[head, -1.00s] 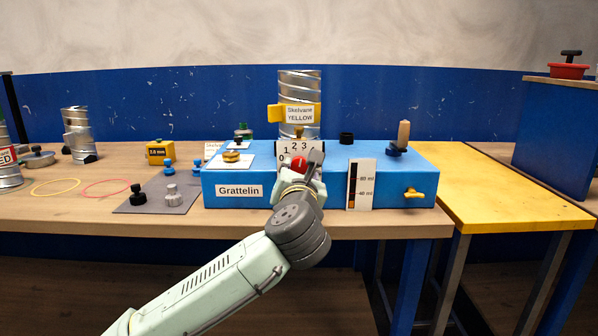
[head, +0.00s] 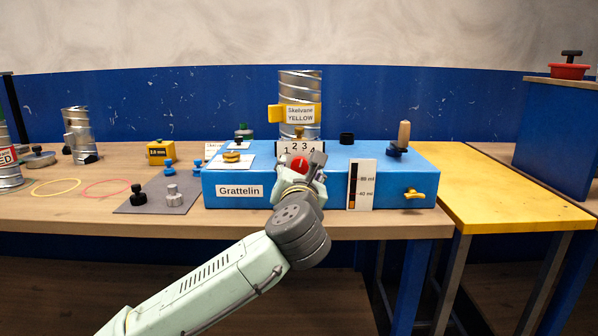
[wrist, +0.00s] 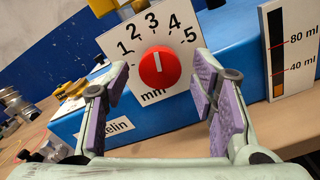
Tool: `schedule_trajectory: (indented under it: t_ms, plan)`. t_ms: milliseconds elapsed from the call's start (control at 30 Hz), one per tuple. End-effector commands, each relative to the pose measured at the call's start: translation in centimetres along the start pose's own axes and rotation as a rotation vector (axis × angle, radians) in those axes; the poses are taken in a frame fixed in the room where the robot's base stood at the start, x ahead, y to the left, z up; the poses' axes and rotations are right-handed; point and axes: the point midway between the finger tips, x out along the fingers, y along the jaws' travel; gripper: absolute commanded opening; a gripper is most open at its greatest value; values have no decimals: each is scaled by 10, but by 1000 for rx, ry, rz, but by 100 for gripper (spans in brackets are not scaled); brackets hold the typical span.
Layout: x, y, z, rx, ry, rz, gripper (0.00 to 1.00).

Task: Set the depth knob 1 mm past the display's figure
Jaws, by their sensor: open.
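The red depth knob (wrist: 160,68) sits on a white dial plate (wrist: 128,62) marked with figures and "mm". Its white pointer line points up, roughly at the 3 in the wrist view. The knob also shows in the head view (head: 299,163), partly behind my gripper. My gripper (wrist: 163,90) is open, with a finger on each side of the knob and slightly nearer the camera. I cannot tell whether a finger touches it. A yellow display block (head: 160,152) at the left of the bench appears to read 2.0 mm.
The plate is on the blue Grattelin box (head: 330,190). A gauge (head: 362,185) and a yellow tap (head: 414,194) are on its front, right of my gripper. A grey mat (head: 155,202) with several small knobs lies to the left. The yellow table (head: 500,195) is clear.

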Motion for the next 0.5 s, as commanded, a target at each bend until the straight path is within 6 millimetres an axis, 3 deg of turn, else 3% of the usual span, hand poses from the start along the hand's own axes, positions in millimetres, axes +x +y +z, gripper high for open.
schedule_trajectory:
  t_ms: [267,500]
  plan:
    - [-1,0,0,0,-1,0,53]
    - [-33,0,1,1,-3,-1,53]
